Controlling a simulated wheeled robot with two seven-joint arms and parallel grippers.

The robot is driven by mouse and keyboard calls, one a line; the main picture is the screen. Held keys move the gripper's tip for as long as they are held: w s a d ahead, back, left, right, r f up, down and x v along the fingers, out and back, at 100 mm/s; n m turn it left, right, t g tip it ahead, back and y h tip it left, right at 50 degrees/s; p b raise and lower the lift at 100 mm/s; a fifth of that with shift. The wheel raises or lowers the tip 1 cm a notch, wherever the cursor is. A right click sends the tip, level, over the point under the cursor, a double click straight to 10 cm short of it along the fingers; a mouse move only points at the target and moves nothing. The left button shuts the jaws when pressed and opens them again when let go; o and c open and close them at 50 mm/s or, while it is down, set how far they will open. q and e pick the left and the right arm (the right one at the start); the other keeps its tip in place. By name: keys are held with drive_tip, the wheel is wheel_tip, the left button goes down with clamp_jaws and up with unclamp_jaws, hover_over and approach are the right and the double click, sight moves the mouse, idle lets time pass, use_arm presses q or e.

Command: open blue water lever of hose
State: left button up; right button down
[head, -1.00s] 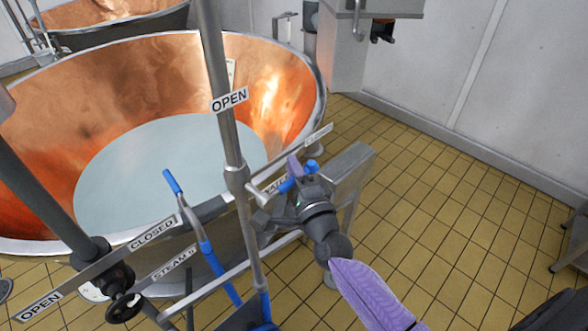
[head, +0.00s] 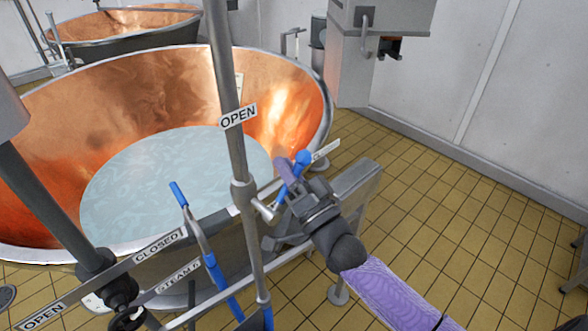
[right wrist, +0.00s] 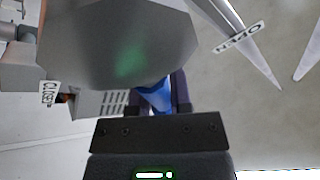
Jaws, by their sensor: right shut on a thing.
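The blue water lever (head: 302,158) sticks up beside the upright steel pipe (head: 241,165), at the near rim of the copper vat (head: 290,105). My right gripper (head: 289,180) is shut on this lever, whose rounded blue end stands out past the fingers. The right wrist view shows the blue lever (right wrist: 155,98) between the two dark fingers. The gripper hides much of the lever and the label behind it. My left gripper is not in view.
Signs read OPEN (head: 238,116) and CLOSED (head: 159,247). A steel frame (head: 352,180) stands right of my gripper. The tiled floor (head: 450,190) beyond is clear.

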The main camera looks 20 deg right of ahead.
sight(264, 209)
drive_tip(key=a+n+y, duration=0.1)
drive_tip(key=n+y, duration=0.1)
drive_tip(key=n, duration=0.1)
drive_tip(key=s+a+r+n+g+y+p, duration=0.1)
drive_tip(key=n, duration=0.2)
drive_tip(key=a+r+n+g+y+p, duration=0.1)
drive_tip(key=a+n+y, duration=0.1)
drive_tip(key=n, duration=0.2)
drive_tip(key=shift+s+y, duration=0.2)
drive_tip(key=shift+y, duration=0.1)
drive_tip(key=shift+s+a+f+n+g+y+p, duration=0.15)
drive_tip(key=shift+a+n+g+y, duration=0.15)
drive_tip(key=shift+n, duration=0.3)
drive_tip(key=shift+s+a+r+n+g+y+p, duration=0.15)
drive_tip(key=shift+a+n+g+y, duration=0.15)
drive_tip(key=shift+n, duration=0.3)
drive_tip(key=shift+w+f, duration=0.1)
drive_tip(key=shift+f, duration=0.05)
